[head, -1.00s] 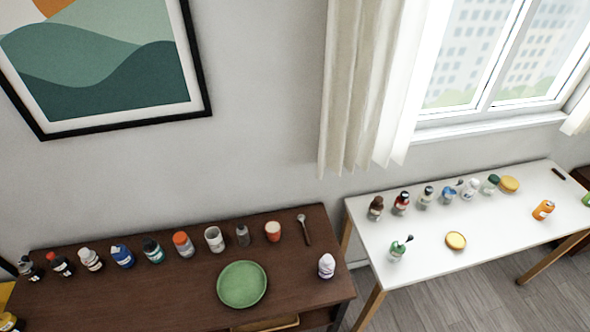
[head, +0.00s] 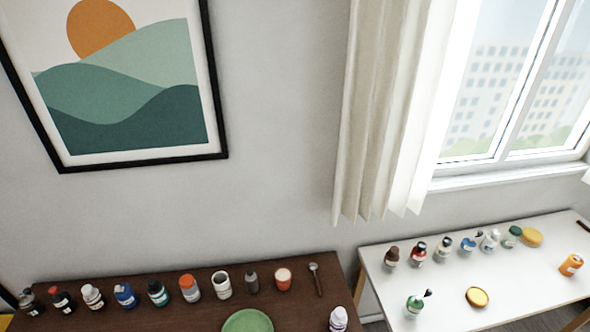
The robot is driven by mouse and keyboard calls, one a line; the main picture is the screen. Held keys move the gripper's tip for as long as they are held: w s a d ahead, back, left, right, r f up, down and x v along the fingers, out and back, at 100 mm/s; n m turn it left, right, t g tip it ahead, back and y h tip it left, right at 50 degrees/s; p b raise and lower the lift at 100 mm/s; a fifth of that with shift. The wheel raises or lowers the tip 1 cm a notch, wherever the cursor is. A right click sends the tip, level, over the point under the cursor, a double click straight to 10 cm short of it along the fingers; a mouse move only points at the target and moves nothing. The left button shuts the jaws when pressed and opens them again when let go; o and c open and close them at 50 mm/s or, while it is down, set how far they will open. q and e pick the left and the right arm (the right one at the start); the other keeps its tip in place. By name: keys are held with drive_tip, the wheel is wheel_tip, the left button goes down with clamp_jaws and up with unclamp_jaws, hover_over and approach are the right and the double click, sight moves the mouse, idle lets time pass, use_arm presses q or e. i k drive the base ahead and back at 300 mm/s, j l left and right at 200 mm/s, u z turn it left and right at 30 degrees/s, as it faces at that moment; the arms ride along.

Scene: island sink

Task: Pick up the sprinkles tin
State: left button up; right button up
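I cannot tell for sure which container is the sprinkles tin; labels are too small to read. On the dark brown table (head: 120,317) a row of small bottles and jars stands upright along the back. It includes a blue container (head: 125,295), a grey jar with an orange lid (head: 190,289), a white cup-like jar (head: 221,285), a dark grey shaker (head: 252,281) and a red-orange tin-like jar with a pale top (head: 283,279). Neither gripper shows in the head view.
A green plate (head: 248,321) lies at the brown table's front, cut by the frame. A spoon (head: 316,278) lies right of the row. A white table (head: 440,305) at right holds several bottles, a yellow round dish (head: 477,297) and an orange can (head: 571,265). A gap separates the tables.

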sight(570, 266)
drive_tip(key=z, duration=1.85)
